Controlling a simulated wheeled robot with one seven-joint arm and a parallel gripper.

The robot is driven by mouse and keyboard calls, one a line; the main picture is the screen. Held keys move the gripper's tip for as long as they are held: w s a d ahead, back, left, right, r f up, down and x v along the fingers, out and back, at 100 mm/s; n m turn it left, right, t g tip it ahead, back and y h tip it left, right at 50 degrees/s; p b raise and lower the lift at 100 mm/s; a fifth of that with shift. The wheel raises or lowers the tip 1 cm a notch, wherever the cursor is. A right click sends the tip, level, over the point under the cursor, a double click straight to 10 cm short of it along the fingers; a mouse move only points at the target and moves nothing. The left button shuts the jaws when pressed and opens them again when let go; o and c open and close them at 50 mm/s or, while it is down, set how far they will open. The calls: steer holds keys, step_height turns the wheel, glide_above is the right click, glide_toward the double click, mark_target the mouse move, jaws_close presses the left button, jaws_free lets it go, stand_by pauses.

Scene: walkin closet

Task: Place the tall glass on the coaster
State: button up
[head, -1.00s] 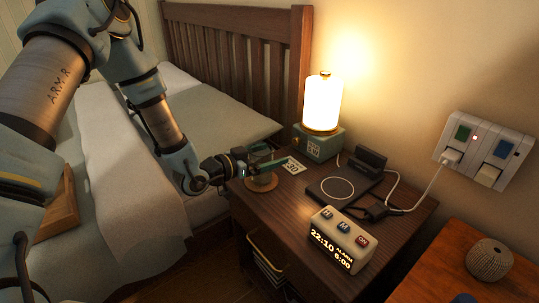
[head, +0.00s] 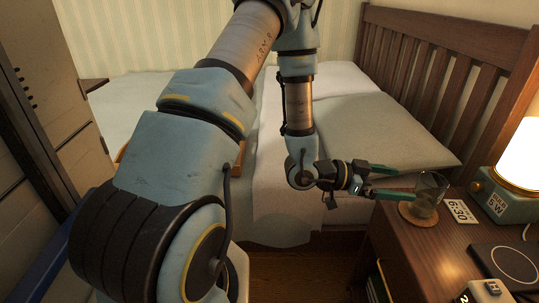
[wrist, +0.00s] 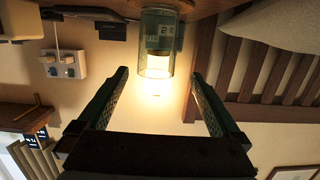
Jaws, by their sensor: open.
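The tall clear glass (head: 431,186) stands upright on the round cork-coloured coaster (head: 406,214), at the left edge of the wooden nightstand. My gripper (head: 406,183) is open, with its two teal fingers pointing right at the glass from the left. The fingertips are close to the glass's near side; the head view does not show clearly whether they touch it. In the wrist view the glass (wrist: 157,42) is beyond and between the spread fingertips of my gripper (wrist: 158,75), with nothing held. The coaster is hard to make out there.
The nightstand (head: 428,258) also holds a lit lamp (head: 517,160), a card reading 6:30 (head: 460,211), a dark charging pad (head: 508,262) and a partly visible clock (head: 485,292). The bed (head: 345,125) with its slatted headboard lies behind my arm. Floor shows between bed and nightstand.

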steer(key=w+a+n+t+y, duration=0.3)
steer(key=w+a+n+y, duration=0.15)
steer(key=w+a, duration=0.4)
steer(key=w+a+n+t+y, duration=0.35)
steer(key=w+a+y, duration=0.25)
steer(key=a, duration=0.6)
steer(key=s+a+r+n+g+y, duration=0.2)
steer(key=s+a+r+n, duration=0.1)
steer(key=a, duration=0.5)
steer(key=s+a+r+n+g+y, duration=0.2)
steer(key=s+a+n, duration=0.4)
steer(key=a, duration=0.3)
steer(key=shift+s+a+r+y, duration=0.25)
steer(key=shift+s+r+y, duration=0.45)
steer(key=shift+s, duration=0.2)
step_height(320, 180, up, 14)
steer(key=p, duration=1.3)
steer(key=shift+f+p, duration=0.2)
steer(key=shift+p, duration=0.1)
steer(key=shift+f, duration=0.1)
